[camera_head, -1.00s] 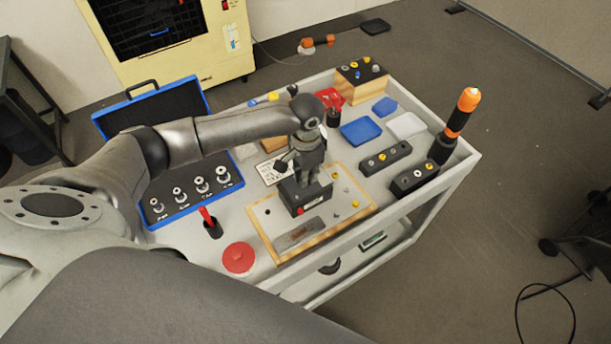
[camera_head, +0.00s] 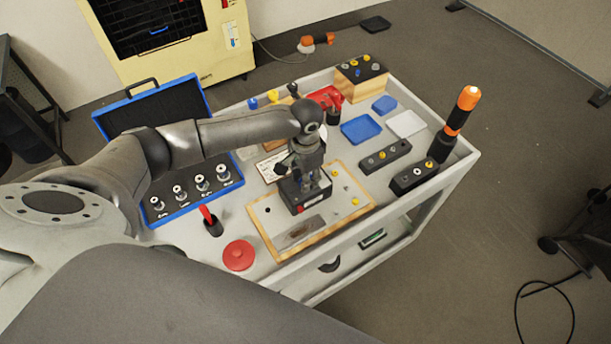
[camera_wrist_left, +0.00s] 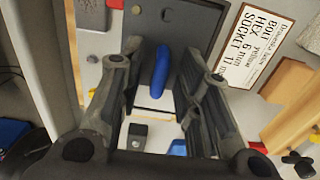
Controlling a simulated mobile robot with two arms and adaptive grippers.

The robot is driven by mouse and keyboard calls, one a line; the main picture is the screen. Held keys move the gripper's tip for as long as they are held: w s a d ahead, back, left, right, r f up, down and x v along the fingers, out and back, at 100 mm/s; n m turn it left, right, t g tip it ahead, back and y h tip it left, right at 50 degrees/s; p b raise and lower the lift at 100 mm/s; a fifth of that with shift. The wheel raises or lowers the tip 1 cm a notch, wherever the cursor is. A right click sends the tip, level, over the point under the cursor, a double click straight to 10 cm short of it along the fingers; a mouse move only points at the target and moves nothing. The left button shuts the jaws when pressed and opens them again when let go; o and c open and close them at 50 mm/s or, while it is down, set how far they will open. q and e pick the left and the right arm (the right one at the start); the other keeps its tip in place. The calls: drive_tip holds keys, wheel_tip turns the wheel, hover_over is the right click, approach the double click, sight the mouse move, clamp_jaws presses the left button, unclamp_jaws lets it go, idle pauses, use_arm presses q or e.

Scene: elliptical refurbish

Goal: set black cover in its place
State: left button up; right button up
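The black cover (camera_head: 298,202) is a dark box-like piece with a small red mark, standing on the wooden-edged board (camera_head: 268,222). In the left wrist view it appears as a dark grey face (camera_wrist_left: 207,32) with a blue handle-like bar (camera_wrist_left: 160,72). My left gripper (camera_head: 312,184) is over the cover in the head view. In the wrist view the left gripper's fingers (camera_wrist_left: 152,85) stand apart on either side of the blue bar, with gaps visible. The fingers partly hide the cover. My right gripper is not in view.
Left of the board are an open blue case (camera_head: 184,202), a red-handled tool in a black holder (camera_head: 212,224) and a red disc (camera_head: 239,255). To its right are black blocks (camera_head: 386,158), blue and white trays (camera_head: 360,130) and a tall orange-topped tool (camera_head: 457,122).

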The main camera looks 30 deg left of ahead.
use_arm(q)
wheel_tip(320, 180, up, 12)
drive_tip(key=b, duration=0.1)
drive_tip(key=shift+b, duration=0.4)
